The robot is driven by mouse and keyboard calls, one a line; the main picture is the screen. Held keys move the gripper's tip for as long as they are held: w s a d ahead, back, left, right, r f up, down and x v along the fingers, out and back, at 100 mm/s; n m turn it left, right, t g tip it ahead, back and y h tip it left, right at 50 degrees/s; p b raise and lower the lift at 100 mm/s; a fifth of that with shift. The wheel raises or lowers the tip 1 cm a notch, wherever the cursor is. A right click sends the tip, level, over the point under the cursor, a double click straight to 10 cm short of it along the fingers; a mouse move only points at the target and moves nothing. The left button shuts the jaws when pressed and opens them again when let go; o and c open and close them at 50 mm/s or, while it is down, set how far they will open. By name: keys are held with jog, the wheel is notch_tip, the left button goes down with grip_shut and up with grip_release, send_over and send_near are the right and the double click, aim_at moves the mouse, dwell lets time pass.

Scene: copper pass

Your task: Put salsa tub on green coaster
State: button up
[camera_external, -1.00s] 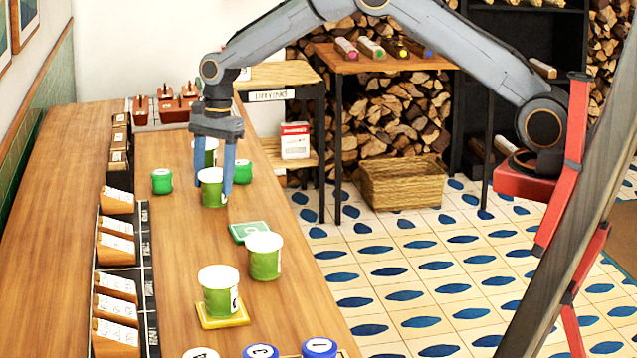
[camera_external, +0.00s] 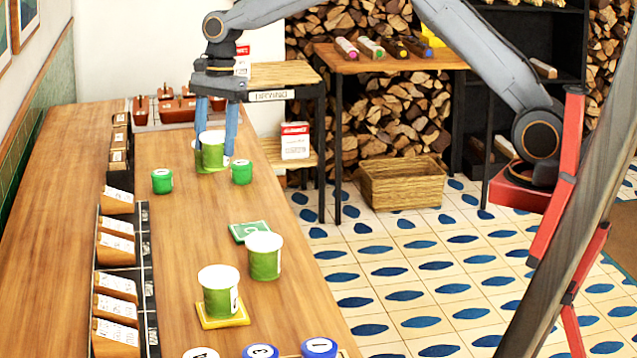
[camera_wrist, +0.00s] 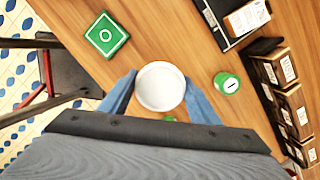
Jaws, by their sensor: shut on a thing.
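My gripper (camera_external: 217,155) is shut on a green tub with a white top (camera_external: 212,153), held upright above the wooden counter. Its round white top (camera_wrist: 160,86) shows between the fingers in the wrist view. I cannot read a label that names it as salsa. The green coaster (camera_external: 250,231) lies bare on the counter, nearer the external camera than my gripper. It shows at the upper left of the wrist view (camera_wrist: 106,35). Another green tub behind the held one is mostly hidden in the external view.
A green tub (camera_external: 264,257) stands close beside the green coaster. Another (camera_external: 220,290) stands on a yellow coaster (camera_external: 224,321). Small green containers (camera_external: 162,181) (camera_external: 241,172) stand either side of the held tub. Card holders (camera_external: 116,249) line the left.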

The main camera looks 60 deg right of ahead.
jog(key=r+p, duration=0.1)
jog(key=p, duration=0.2)
send_over(251, 230)
jog(key=shift+f+p, duration=1.25)
jog(key=shift+f, duration=3.75)
jog(key=shift+f, duration=0.15)
jog(key=o, duration=1.2)
jog(key=shift+s, duration=0.1)
